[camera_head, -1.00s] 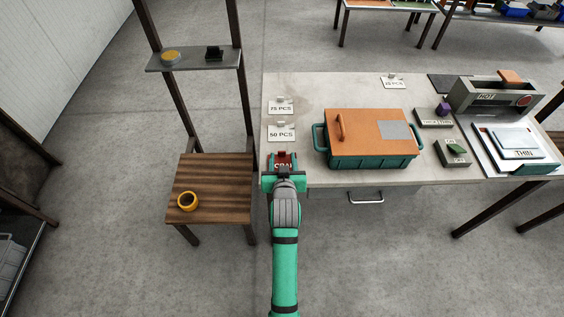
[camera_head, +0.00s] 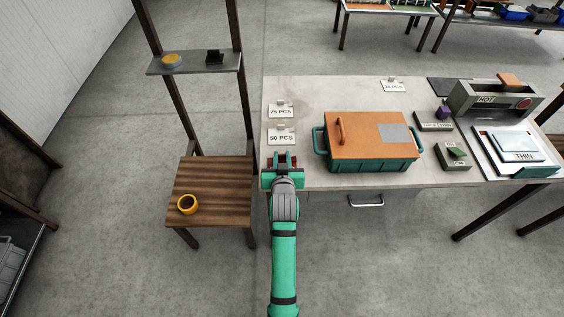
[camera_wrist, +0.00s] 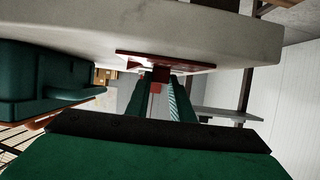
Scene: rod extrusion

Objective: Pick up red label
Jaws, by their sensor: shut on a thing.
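The red label shows in the wrist view (camera_wrist: 185,65) as a flat red plate with a red tab. It lies close against the pale worktable (camera_head: 300,95); I cannot tell whether it still touches the top. My gripper (camera_head: 283,168) is at the table's near left corner, shut on the label's tab. In the wrist view my gripper (camera_wrist: 158,85) has its fingers around the tab. In the head view the gripper hides most of the label and its writing.
A teal box with an orange lid (camera_head: 365,135) stands just right of my gripper. Two white labels, 50 PCS (camera_head: 281,138) and 75 PCS (camera_head: 280,112), lie behind it.

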